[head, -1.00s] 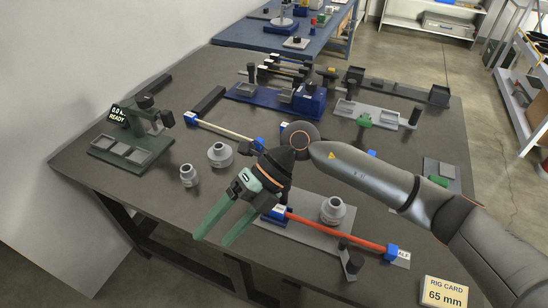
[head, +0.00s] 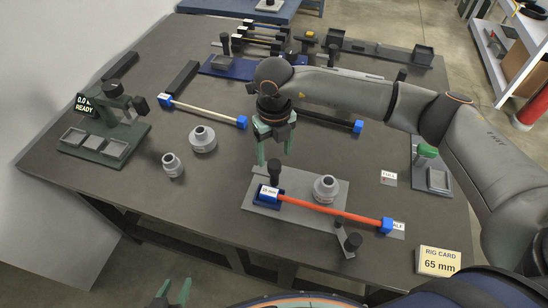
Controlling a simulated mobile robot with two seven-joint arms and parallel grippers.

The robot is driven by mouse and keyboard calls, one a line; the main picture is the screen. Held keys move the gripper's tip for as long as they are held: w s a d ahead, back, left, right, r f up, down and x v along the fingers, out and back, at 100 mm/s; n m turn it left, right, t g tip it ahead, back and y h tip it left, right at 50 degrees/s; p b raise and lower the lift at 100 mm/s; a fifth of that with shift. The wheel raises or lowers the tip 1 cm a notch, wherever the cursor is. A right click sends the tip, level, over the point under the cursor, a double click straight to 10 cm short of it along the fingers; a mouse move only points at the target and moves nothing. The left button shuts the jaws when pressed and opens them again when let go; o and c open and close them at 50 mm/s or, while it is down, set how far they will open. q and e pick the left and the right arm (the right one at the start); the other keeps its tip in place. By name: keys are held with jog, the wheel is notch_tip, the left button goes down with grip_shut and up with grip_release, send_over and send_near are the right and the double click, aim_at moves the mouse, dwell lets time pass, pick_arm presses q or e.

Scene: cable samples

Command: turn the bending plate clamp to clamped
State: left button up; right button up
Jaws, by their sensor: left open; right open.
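The grey bending plate (head: 300,220) lies on the table's front middle. A red cable (head: 325,210) with blue end blocks runs across it, and a grey stepped cylinder (head: 326,188) stands on it. At its left end a dark blue block (head: 262,200) holds the cable's end. A black upright knob or handle (head: 274,172), apparently the clamp, rises behind it; its setting cannot be read. My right gripper (head: 275,155) points down, open and empty, just above and behind this handle, apparently apart from it. My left gripper (head: 172,291) is open at the bottom edge, off the table.
Two grey cylinders (head: 203,139) stand left of the plate. A pale cable (head: 203,111) lies behind them. A green test device (head: 112,130) stands at far left. A black lever (head: 348,240) sticks out at the plate's front right. A rig card (head: 439,262) reads 65 mm.

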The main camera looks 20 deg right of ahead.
aim_at(274, 163)
jog(key=shift+f, duration=2.1)
jog(key=shift+c, duration=0.3)
grip_shut()
